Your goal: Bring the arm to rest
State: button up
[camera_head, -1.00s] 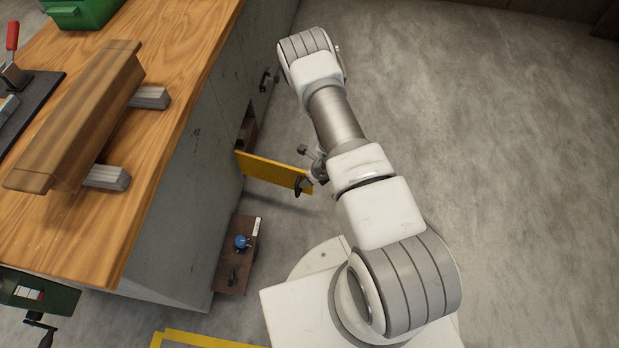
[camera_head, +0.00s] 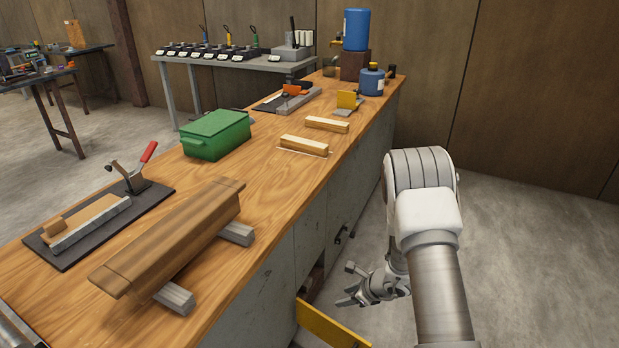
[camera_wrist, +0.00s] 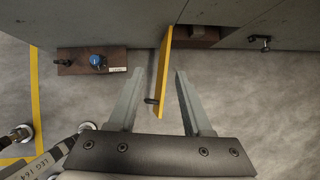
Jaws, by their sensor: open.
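My gripper (camera_head: 348,299) hangs low beside the right side of the workbench (camera_head: 262,305), with its jaws open. In the wrist view its two fingers (camera_wrist: 155,78) are spread apart and hold nothing. A yellow door panel (camera_head: 328,325) stands out from an opening in the bench side. In the wrist view the panel (camera_wrist: 164,72) appears edge-on between the fingers, with a dark handle (camera_wrist: 152,101) near its end. I cannot tell whether a finger touches it.
A brown plate with a blue knob (camera_wrist: 97,60) lies left of the panel. The bench top carries a wooden beam (camera_head: 175,235) on supports, a green box (camera_head: 216,134) and a clamp fixture (camera_head: 105,215). Open concrete floor (camera_head: 530,270) lies to the right.

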jog(key=s+a+r+n+y, duration=0.15)
jog(key=r+n, duration=0.25)
jog(key=r, duration=0.5)
jog(key=s+a+r+n+g, duration=0.1)
jog(key=s+a+r+n, duration=0.25)
jog(key=r, duration=0.55)
jog(key=s+a+r+n, duration=0.15)
jog(key=r+n, duration=0.25)
jog(key=r, duration=0.5)
jog(key=s+d+r+n+t+h, duration=0.1)
jog(key=s+d+r+n+h, duration=0.2)
jog(key=s+d+r+n, duration=0.55)
jog(key=s+d+r+n+t+h, duration=0.1)
jog(key=s+r+n+h, duration=0.3)
jog(key=s, duration=0.9)
notch_tip(320, 180, up, 19)
jog(key=p, duration=1.8)
jog(key=shift+s+d, duration=0.25)
jog(key=shift+s, duration=0.1)
